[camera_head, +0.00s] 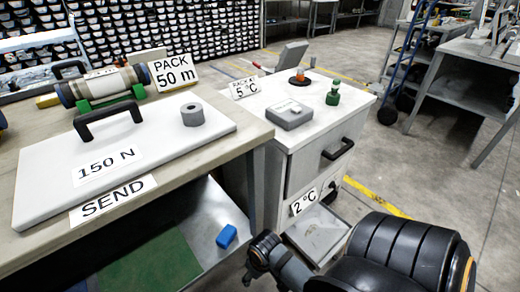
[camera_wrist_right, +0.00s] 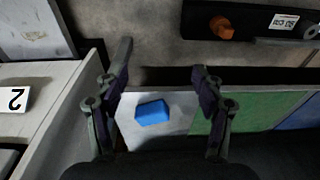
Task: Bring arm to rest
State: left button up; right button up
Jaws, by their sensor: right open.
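My right arm (camera_head: 400,255) reaches in at the lower right of the head view, beside the white cabinet. In the right wrist view my right gripper (camera_wrist_right: 164,62) is open, its two dark fingers wide apart with nothing between the tips. A blue block (camera_wrist_right: 152,112) lies beyond the fingers on a pale surface, apart from them. It also shows in the head view (camera_head: 227,236) on the lower shelf under the bench. My left gripper is not in view.
The white cabinet (camera_head: 270,165) has an open lower drawer (camera_head: 318,232) near my right arm. A white board (camera_head: 45,180) with a handle and a grey roll (camera_head: 192,114) lies on the bench. A blue ladder and another bench stand at the right. Floor between is clear.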

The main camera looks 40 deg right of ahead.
jog(key=shift+s+a+r+n, duration=0.1)
jog(key=shift+s+r+n, duration=0.2)
jog(key=shift+s, duration=0.2)
jog(key=shift+s+a+r+n, duration=0.1)
jog(key=shift+s+r+n, duration=0.1)
jog(key=shift+s+n, duration=0.25)
pick_arm(q)
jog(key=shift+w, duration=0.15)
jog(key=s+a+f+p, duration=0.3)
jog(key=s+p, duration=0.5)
jog(key=p, duration=0.6)
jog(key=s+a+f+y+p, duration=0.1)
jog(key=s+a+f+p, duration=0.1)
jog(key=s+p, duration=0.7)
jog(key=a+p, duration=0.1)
jog(key=p, duration=0.4)
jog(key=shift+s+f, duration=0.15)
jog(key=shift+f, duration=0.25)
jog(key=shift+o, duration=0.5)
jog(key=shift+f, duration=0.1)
pick_arm(e)
jog(key=s+d+f, duration=0.3)
jog(key=s, duration=0.5)
jog(key=s+d+f+h, duration=0.1)
jog(key=s+d+f, duration=0.2)
jog(key=s, duration=0.6)
jog(key=shift+s, duration=0.2)
